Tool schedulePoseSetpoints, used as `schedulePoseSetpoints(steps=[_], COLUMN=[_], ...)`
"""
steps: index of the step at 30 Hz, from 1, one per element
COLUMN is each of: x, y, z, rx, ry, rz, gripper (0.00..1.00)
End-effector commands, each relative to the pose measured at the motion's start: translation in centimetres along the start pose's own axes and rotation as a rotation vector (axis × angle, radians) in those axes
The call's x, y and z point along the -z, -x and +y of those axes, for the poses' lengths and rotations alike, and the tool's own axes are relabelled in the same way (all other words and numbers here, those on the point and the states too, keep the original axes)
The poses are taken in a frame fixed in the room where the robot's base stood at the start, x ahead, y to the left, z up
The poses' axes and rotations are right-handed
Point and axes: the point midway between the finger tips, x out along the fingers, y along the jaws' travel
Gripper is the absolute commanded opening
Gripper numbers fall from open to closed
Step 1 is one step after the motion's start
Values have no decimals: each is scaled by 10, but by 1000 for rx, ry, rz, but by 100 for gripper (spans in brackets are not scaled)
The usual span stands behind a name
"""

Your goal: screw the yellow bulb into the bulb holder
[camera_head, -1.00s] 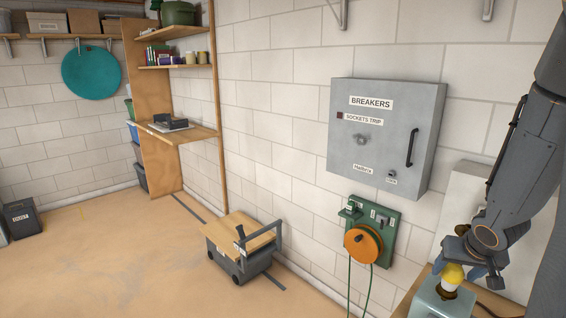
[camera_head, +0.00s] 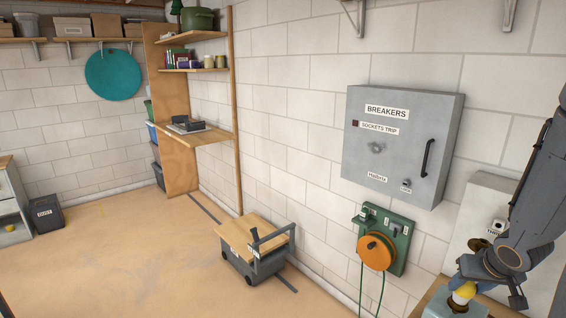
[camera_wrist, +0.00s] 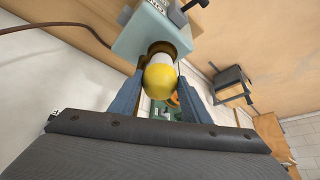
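The yellow bulb (camera_wrist: 160,82) is in the middle of the wrist view, between the two blue fingers of my gripper (camera_wrist: 161,84). The fingers lie close against both its sides and look shut on it. Its pale neck runs into the dark brown ring of the bulb holder (camera_wrist: 132,38), a pale teal box. How deep the base sits is hidden. In the head view the bulb (camera_head: 464,291) shows under my gripper (camera_head: 466,288), directly over the holder (camera_head: 434,304) at the lower right.
The holder stands on a wooden bench (camera_head: 428,297) against the block wall. A brown cable (camera_wrist: 50,27) lies on the bench. A grey breaker box (camera_head: 402,145) and an orange cable reel (camera_head: 376,252) hang left of my arm. A wheeled cart (camera_head: 254,245) stands on the open floor.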

Motion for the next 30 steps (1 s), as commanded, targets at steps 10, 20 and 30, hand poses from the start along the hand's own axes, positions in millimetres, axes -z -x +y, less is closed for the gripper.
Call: schedulePoseSetpoints(steps=[10, 20, 30], x=[1, 1, 0], y=[-1, -1, -1], z=[0, -1, -1], rx=[-11, -33, -54], ry=[-18, -58, -98], rz=[2, 1, 0], gripper=[10, 10, 10])
